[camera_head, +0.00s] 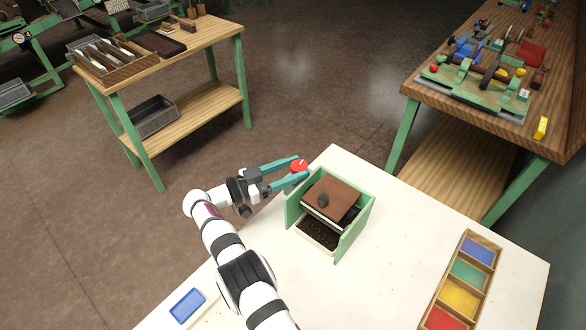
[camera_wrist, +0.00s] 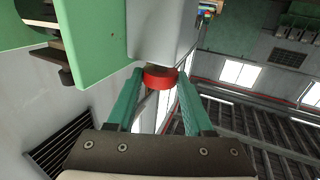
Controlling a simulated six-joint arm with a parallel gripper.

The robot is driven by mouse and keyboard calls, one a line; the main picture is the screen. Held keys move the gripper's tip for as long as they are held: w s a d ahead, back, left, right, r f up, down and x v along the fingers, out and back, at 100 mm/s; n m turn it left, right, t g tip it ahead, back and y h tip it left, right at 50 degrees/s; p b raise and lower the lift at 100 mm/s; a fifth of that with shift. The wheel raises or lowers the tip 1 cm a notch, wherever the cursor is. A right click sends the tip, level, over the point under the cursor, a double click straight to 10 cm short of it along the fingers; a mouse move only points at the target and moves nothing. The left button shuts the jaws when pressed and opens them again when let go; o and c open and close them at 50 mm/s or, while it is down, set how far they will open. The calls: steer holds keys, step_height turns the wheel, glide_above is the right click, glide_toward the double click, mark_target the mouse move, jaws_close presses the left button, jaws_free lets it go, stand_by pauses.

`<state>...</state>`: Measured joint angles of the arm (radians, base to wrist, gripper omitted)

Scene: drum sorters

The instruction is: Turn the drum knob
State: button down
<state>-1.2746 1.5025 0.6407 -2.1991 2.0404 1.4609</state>
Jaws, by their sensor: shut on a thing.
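The drum sorter (camera_head: 356,222) is a green-sided box with a brown top, standing on the white table. Its red knob (camera_head: 299,166) sticks out at the far left side and carries a light mark. My gripper (camera_head: 292,170) has teal fingers and reaches the knob from the left, with a finger on each side of it. In the wrist view the red knob (camera_wrist: 160,78) sits between the fingertips, and my gripper (camera_wrist: 160,88) is shut on it. The green side panel (camera_wrist: 95,40) fills the upper left there. The drum itself is mostly hidden under the brown top.
A tray with blue, green, yellow and red compartments (camera_head: 440,290) lies at the right of the white table (camera_head: 400,250). A small blue tray (camera_head: 187,305) lies at the front left. Wooden benches stand behind.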

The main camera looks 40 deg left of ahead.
stand_by(0.3)
steer(key=shift+c, duration=1.4)
jaws_free()
steer(key=v, duration=0.7)
steer(key=shift+s, duration=0.3)
steer(key=shift+a, duration=0.1)
